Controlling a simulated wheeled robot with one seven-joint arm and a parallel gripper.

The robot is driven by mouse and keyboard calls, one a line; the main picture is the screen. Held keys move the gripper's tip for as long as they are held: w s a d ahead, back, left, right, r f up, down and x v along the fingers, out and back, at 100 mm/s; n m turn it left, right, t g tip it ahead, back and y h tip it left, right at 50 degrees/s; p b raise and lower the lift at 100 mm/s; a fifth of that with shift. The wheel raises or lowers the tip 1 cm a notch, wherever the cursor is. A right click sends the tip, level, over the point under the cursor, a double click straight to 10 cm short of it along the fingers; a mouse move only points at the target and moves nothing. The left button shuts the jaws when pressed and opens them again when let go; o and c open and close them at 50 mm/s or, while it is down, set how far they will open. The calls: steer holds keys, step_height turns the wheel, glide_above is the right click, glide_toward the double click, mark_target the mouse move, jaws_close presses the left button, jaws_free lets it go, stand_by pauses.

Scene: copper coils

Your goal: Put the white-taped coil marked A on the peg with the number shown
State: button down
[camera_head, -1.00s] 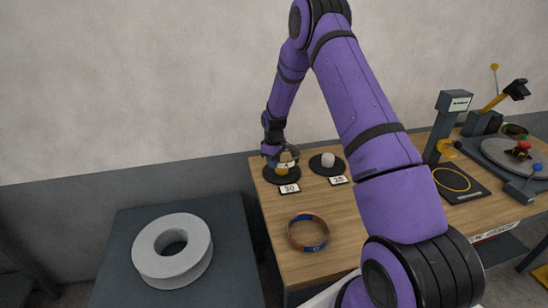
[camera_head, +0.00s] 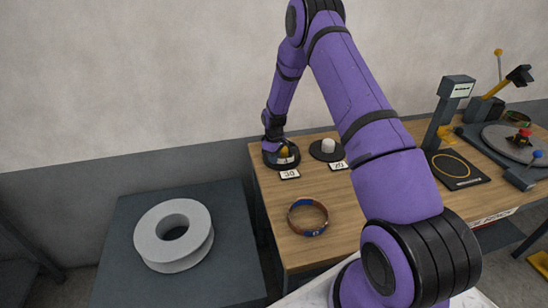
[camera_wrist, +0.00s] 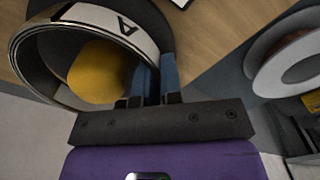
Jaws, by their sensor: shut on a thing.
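The white-taped coil marked A (camera_wrist: 103,18) is a dark-edged ring in the wrist view, its black letter on the white band. My gripper (camera_wrist: 158,78) is shut on the coil's wall. A yellow rounded peg (camera_wrist: 98,72) shows inside the ring, so the coil is around it. In the head view my gripper (camera_head: 273,143) is low over the left round base, with the coil (camera_head: 292,158) partly hidden beneath it. The card at this base (camera_head: 289,174) appears to read 30. Whether the coil rests on the base is unclear.
A second peg (camera_head: 328,146) with a pale top and its own number card (camera_head: 338,165) stands just right. A blue-and-brown-taped coil (camera_head: 308,231) lies nearer on the wooden table. A grey spool (camera_head: 150,247) sits on the dark table at left. A scale (camera_head: 457,183) stands at right.

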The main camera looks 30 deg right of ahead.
steer(key=c, duration=1.2)
jaws_free()
steer(key=shift+r, duration=0.1)
step_height(320, 180, up, 11)
steer(key=s+a+r+m+t, duration=0.1)
steer(key=s+a+r, duration=0.3)
steer(key=r, duration=0.5)
steer(key=s+a+r+m+t, duration=0.1)
steer(key=s+r, duration=0.5)
steer(key=r, duration=0.3)
steer(key=s+a+r+m, duration=0.1)
steer(key=s+a+r, duration=0.25)
steer(key=r, duration=0.65)
steer(key=s+a+r+m+t, duration=0.1)
steer(key=s+r, duration=0.1)
steer(key=s, duration=0.7)
steer(key=s+a+r+m+t, duration=0.1)
steer(key=s+a+r, duration=0.1)
steer(key=s, duration=0.8)
steer(key=s+a+r+t, duration=0.1)
steer(key=s+a+r, duration=0.1)
steer(key=s, duration=0.8)
steer(key=shift+r+m, duration=0.4)
steer(key=shift+r, duration=0.3)
steer(key=shift+w, duration=0.1)
